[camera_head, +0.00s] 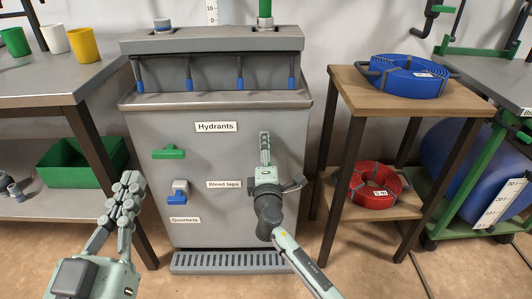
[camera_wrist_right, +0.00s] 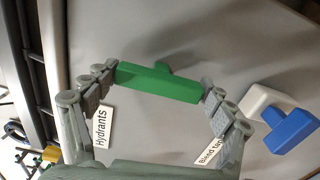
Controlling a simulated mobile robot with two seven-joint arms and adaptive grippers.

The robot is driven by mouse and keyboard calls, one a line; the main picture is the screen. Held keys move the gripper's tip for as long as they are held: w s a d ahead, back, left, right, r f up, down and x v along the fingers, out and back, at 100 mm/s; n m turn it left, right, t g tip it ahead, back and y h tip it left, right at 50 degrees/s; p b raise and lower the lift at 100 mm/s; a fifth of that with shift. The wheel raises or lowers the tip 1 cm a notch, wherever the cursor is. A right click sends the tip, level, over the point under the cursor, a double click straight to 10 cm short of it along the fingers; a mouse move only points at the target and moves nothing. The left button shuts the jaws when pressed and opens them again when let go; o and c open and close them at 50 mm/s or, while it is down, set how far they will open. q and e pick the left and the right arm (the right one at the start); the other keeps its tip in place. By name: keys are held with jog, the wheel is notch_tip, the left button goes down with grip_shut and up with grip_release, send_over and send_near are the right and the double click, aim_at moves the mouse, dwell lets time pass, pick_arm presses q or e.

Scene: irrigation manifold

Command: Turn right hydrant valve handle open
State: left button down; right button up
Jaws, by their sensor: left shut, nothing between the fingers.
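The left green hydrant handle (camera_head: 168,153) lies level on the grey cabinet below the "Hydrants" label. The right green hydrant handle (camera_wrist_right: 158,82) shows in the right wrist view, with a short green stem behind it. Its long side runs from one finger of my right gripper (camera_wrist_right: 160,80) to the other, and the fingertips meet its two ends. In the head view my right gripper (camera_head: 265,150) is at the right half of the cabinet front and hides that handle.
A white and blue bleed tap (camera_wrist_right: 287,128) is close to the right gripper; another bleed tap (camera_head: 179,192) is at left. A wooden stand (camera_head: 345,82) with blue and red hoses is at right. A grey bench (camera_head: 50,90) is at left.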

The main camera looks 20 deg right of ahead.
jog(key=shift+o, duration=1.2)
jog(key=v, duration=0.7)
jog(key=shift+s, duration=0.25)
jog(key=shift+a, duration=0.1)
